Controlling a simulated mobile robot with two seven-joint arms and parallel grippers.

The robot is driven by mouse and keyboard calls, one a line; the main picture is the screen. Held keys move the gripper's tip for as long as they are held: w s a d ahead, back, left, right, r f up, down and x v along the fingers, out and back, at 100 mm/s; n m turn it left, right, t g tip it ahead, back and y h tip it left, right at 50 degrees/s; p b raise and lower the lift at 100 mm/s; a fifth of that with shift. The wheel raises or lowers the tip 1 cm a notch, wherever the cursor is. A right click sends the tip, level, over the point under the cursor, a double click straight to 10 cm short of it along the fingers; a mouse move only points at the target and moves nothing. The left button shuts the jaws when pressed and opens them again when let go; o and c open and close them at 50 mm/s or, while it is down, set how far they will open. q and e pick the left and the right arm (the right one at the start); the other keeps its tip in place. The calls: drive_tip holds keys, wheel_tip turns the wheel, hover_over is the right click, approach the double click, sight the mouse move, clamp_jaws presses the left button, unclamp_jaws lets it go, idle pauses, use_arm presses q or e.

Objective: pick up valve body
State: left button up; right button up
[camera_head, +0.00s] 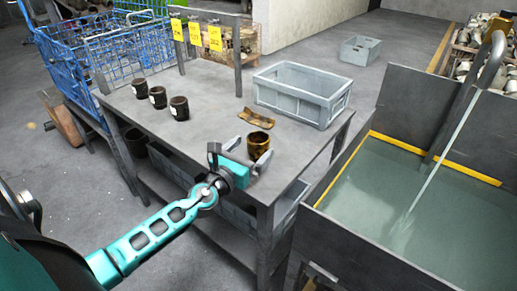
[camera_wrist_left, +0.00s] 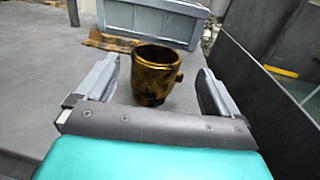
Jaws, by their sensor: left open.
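The valve body (camera_head: 257,145) is a small brown-gold, cup-like part with a side stub. It stands upright on the grey table (camera_head: 215,97) near its front right edge. In the left wrist view the valve body (camera_wrist_left: 153,74) sits between the two open fingers, with a visible gap on each side. My left gripper (camera_head: 247,154) is open at the table's front edge, its fingers on either side of the valve body. In the left wrist view the left gripper (camera_wrist_left: 155,92) is empty. My right gripper is not in view.
A curved brown piece (camera_head: 257,118) lies just behind the valve body. A grey crate (camera_head: 300,92) stands at the table's back right. Several dark cups (camera_head: 158,97) stand at the left. A water tank (camera_head: 410,200) is right of the table. The table's middle is clear.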

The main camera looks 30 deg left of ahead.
sight(263, 133)
use_arm(q)
drive_tip(key=shift+w+a+r, duration=0.1)
drive_tip(key=shift+w+a, duration=0.1)
drive_tip(key=shift+w, duration=1.55)
drive_tip(key=shift+w+a+r, duration=0.1)
drive_tip(key=shift+w+a, duration=0.1)
drive_tip(key=shift+w, duration=1.5)
drive_tip(key=shift+c, duration=0.4)
drive_tip(key=c, duration=1.2)
drive_tip(key=shift+c, duration=0.4)
drive_tip(key=shift+r, duration=0.1)
